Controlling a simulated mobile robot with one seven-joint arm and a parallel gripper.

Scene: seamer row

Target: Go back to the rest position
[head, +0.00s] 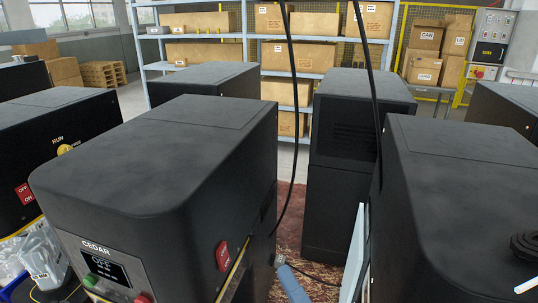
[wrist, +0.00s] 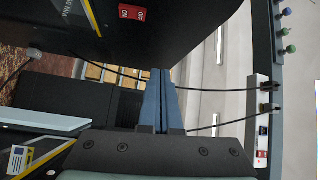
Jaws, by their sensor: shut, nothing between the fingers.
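My gripper (wrist: 160,75) shows in the wrist view, its two blue fingers together with nothing between them. It is apart from the black machine (wrist: 170,40) whose side fills the top of that view. In the head view a black machine labelled CEDAR (head: 150,185) stands at the front, with its display reading OFF. A blue-grey part (head: 292,283) shows low in the gap to its right; I cannot tell whether it belongs to my arm.
More black machines stand at the right (head: 465,180), behind (head: 352,130) and left (head: 50,130). Black cables (head: 292,90) hang between them. In the wrist view, a strip with plugs (wrist: 262,125) is at the right. Shelves with boxes (head: 300,57) stand at the back.

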